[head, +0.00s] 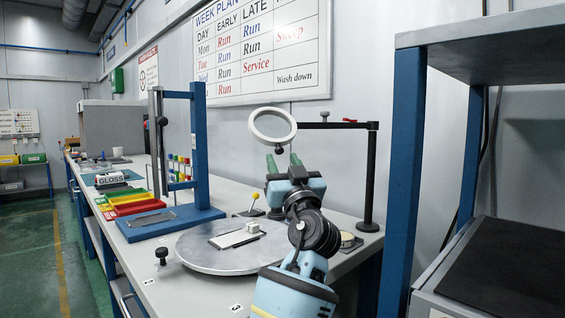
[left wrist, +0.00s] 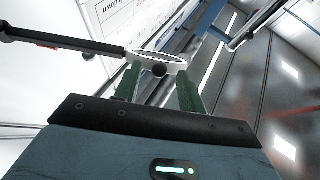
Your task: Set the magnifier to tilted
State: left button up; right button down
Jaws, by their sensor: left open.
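The magnifier is a white ring (head: 272,126) on a black arm and post (head: 369,175) that stands at the bench's right side in the head view. A small dark knob (head: 278,149) sits at the ring's lower edge. My left gripper (head: 284,162) is open just below the knob, its green fingers pointing up. In the left wrist view the knob (left wrist: 160,70) shows between the two green fingertips, with the white ring (left wrist: 150,58) just beyond it. I cannot tell whether the fingers touch the knob. My right gripper is in neither view.
A round grey turntable (head: 200,248) lies on the bench below, with a small white block (head: 252,227) on it. A blue upright frame (head: 199,150) stands left of the ring. A blue shelf post (head: 402,180) rises at the right.

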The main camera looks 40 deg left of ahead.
pick_arm(q)
jog(key=v, duration=0.6)
jog(key=shift+d+f+b, duration=0.2)
jog(key=shift+b, duration=0.15)
jog(key=shift+s, duration=0.1)
